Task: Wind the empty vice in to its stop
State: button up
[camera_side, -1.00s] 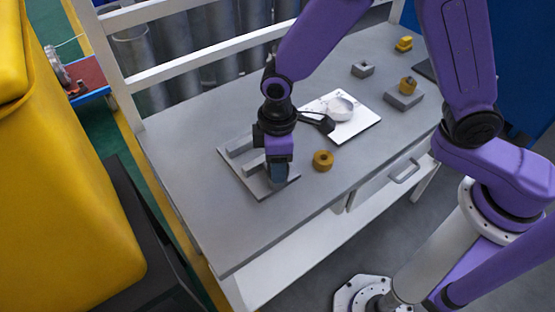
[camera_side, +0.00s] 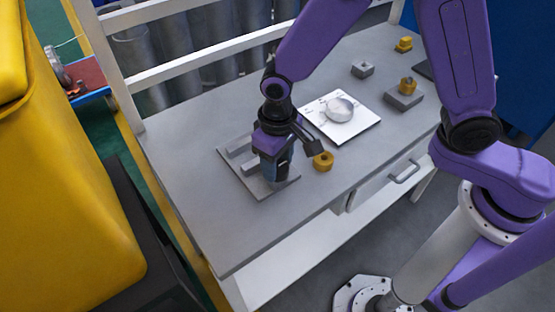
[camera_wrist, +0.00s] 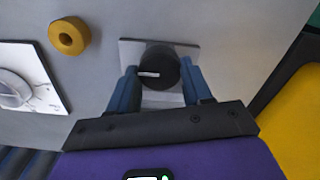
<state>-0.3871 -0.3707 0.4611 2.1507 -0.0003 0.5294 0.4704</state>
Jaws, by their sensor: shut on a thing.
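The vice (camera_side: 236,149) is a grey plate with pale jaw blocks, lying on the bench's left half. In the side view my gripper (camera_side: 274,180) stands over the vice's front end and hides part of it. In the wrist view the blue fingers of my gripper (camera_wrist: 161,82) are shut on a round black knob (camera_wrist: 160,66) with a white mark pointing left. The vice plate (camera_wrist: 130,50) shows behind the knob. The gap between the vice's jaws is hard to judge, and no part shows between them.
A brass ring (camera_side: 323,161) lies just right of the vice, close to my wrist. A white board (camera_side: 358,129) with a round dial (camera_side: 340,109) lies behind it. Grey blocks (camera_side: 404,97) and brass pieces (camera_side: 403,44) are at the bench's far right. The bench's front left is clear.

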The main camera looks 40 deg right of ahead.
aim_at(279, 166)
dwell(0.5)
jog(key=o, duration=1)
jog(key=shift+o, duration=0.2)
notch_tip(279, 166, up, 18)
jog(key=shift+f, duration=0.25)
jog(key=shift+d, duration=0.1)
jog(key=s+d+f+n, duration=0.2)
jog(key=s+d+n, duration=0.2)
jog(key=s+d, duration=0.5)
jog(key=s+d+f+n, duration=0.3)
jog(key=s+d+n, duration=0.2)
jog(key=s+d, duration=0.4)
jog(key=d, duration=0.3)
jog(key=shift+s+f, duration=0.25)
jog(key=shift+s, duration=0.1)
